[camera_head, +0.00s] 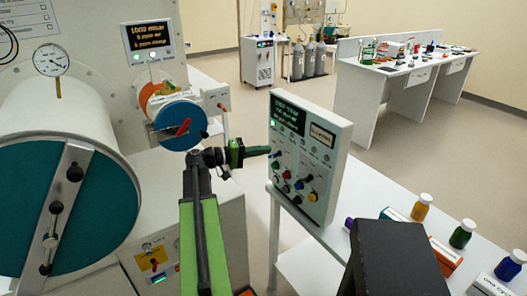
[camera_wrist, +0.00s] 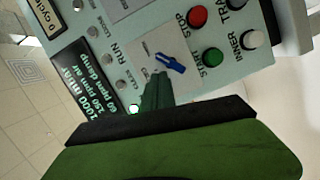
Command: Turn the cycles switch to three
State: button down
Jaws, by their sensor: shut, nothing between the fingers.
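The control panel (camera_head: 313,155) stands upright on the bench edge in the head view; its face (camera_wrist: 225,75) fills the upper wrist view. A blue pointer switch (camera_wrist: 170,64) sits on a pale plate with small markings, slanting from upper left to lower right. I cannot read its label or setting; my gripper hides part of the plate. My gripper (camera_wrist: 157,90) is shut and empty, its dark green tips just below the switch in the wrist view; I cannot tell whether they touch. In the head view my gripper (camera_head: 267,151) points at the panel from the left.
A small display (camera_wrist: 50,16) shows cycles. A large cylindrical chamber (camera_head: 62,150) stands left.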

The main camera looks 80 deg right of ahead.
jog(key=w+a+r+p, duration=0.3)
jog(key=w+a+r, duration=0.15)
jog(key=w, duration=0.45)
jog(key=s+d+f+m, duration=0.1)
jog(key=s+d+m, duration=0.1)
jog(key=s+d+f+m+t, duration=0.1)
jog(key=s+d+m, duration=0.1)
jog(key=s+d, duration=0.1)
jog(key=s+d+f+m+t, duration=0.1)
jog(key=s+d+m, duration=0.1)
jog(key=m, duration=0.1)
jog(key=shift+s+d+h+p, duration=0.15)
jog(key=shift+s+h+p, duration=0.15)
jog(key=shift+p, duration=0.1)
jog(key=a+f+b, duration=0.1)
jog(key=s+a+f+b, duration=0.1)
jog(key=f+b, duration=0.1)
jog(key=shift+s, duration=0.1)
